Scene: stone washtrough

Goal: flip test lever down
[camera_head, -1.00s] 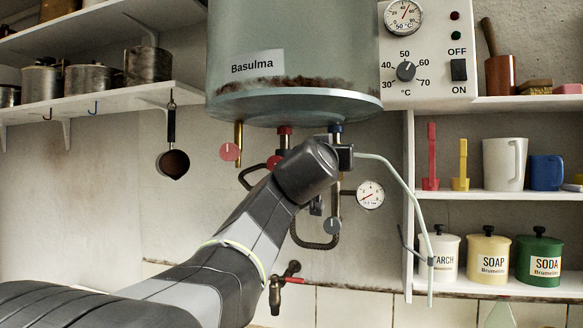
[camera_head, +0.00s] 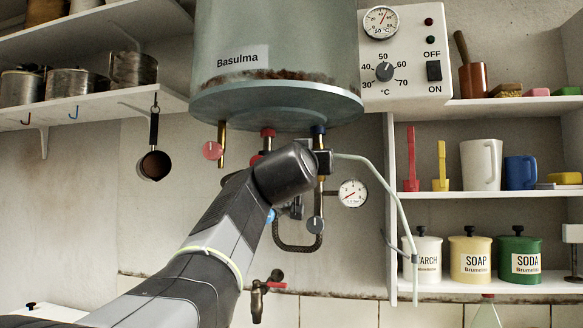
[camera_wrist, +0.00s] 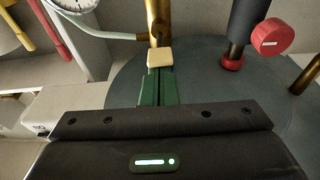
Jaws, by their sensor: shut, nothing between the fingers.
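The boiler (camera_head: 275,50) hangs on the wall with pipes and valves under its base. A brass pipe with a blue collar (camera_head: 318,130) carries a dark valve block (camera_head: 324,160), from which a pale tube (camera_head: 375,170) runs right. I cannot clearly make out the test lever. In the head view my own arm hides my gripper and part of the pipework. In the upside-down wrist view my gripper (camera_wrist: 160,62) is shut, its green fingers together with pale tips. The tips are close to the brass pipe fitting (camera_wrist: 157,25); I cannot tell whether they touch.
A red knob (camera_wrist: 272,38) shows at the wrist view's right. A red-handled tap (camera_head: 268,285) is below. Shelves with canisters (camera_head: 470,258) stand right; a small pan (camera_head: 155,165) hangs left.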

